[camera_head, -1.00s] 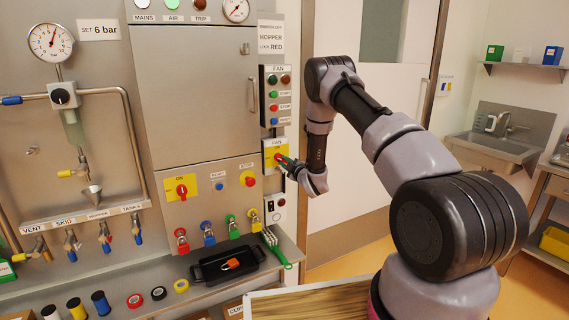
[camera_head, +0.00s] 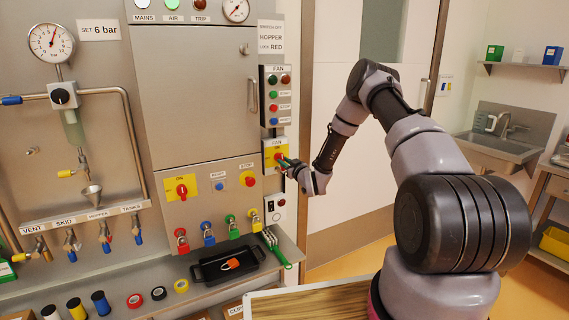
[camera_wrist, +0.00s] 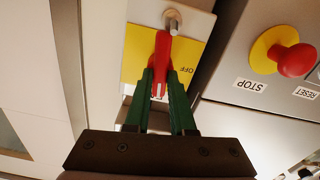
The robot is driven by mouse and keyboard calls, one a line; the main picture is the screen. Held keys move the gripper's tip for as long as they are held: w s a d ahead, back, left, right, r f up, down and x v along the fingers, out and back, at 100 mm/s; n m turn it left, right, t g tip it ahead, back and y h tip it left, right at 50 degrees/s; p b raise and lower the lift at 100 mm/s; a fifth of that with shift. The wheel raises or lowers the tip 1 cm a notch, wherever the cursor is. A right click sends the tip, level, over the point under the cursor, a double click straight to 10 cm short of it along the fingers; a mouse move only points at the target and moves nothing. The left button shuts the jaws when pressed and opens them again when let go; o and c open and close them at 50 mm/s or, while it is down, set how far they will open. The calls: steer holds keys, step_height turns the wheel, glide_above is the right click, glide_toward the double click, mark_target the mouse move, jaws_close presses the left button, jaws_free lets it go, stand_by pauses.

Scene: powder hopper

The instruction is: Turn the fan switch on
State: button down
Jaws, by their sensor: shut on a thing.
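The fan switch is a yellow plate (camera_head: 269,150) with a red handle, under a FAN label on the panel's right edge. The word OFF shows upside down beside the handle. My gripper (camera_wrist: 162,84) has its green fingers shut on the handle, one on each side. In the head view my gripper (camera_head: 282,161) is at the switch and hides part of it, so the handle's exact angle is hard to tell there.
A FAN button box (camera_head: 271,95) is above the switch. A door (camera_head: 340,220) is to the right. A black tray (camera_head: 212,272) lies on the shelf below.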

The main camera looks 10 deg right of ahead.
steer(key=shift+f+m, duration=0.1)
steer(key=shift+m, duration=0.8)
steer(key=c, duration=0.8)
jaws_free()
steer(key=shift+o, duration=0.2)
steer(key=shift+s+d, duration=0.1)
steer(key=v, duration=1)
steer(key=shift+s, duration=0.3)
